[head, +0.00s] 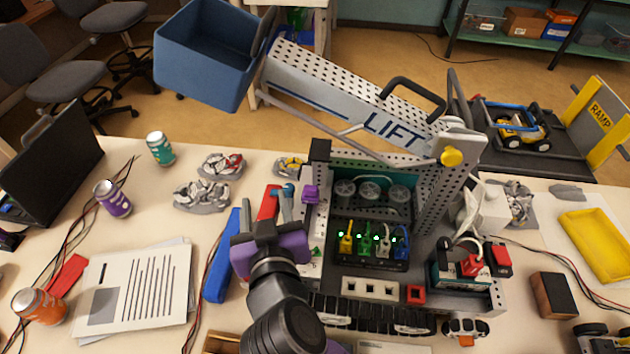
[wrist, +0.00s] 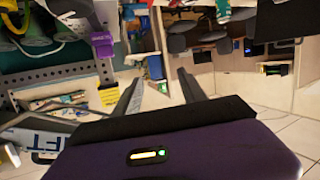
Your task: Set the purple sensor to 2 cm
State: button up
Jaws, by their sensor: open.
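The purple sensor (head: 310,193) is a small block on the left upright of the lift machine (head: 318,160). It also shows in the wrist view (wrist: 103,43), left of my fingers, on the edge of a grey perforated beam. My gripper (head: 281,190) is open, with its fingers just left of the sensor in the head view. In the wrist view the two fingers (wrist: 160,85) stand apart with nothing held between them. The sensor is outside the jaws. I cannot read any distance scale beside it.
The raised lift arm (head: 350,90) carries a blue bin (head: 205,55). Coloured plugs (head: 372,243) sit in the machine's middle. A blue tool (head: 222,260), printed sheets (head: 137,290) and a purple can (head: 112,198) lie or stand to the left. A yellow tray (head: 598,240) is right.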

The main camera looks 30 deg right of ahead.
aim_at(310, 191)
jog(key=s+d+f+m+g+h, duration=0.1)
jog(key=d, duration=0.1)
jog(key=s+d+f+m+g+h, duration=0.1)
jog(key=d+m, duration=0.1)
jog(key=s+d+m+g+h, duration=0.1)
jog(key=d+h, duration=0.1)
jog(key=shift+f+m, duration=0.3)
jog(key=shift+f, duration=0.1)
jog(key=shift+p+x, duration=0.7)
jog(key=shift+x, duration=3.2)
jog(key=shift+s+f, duration=0.1)
grip_shut()
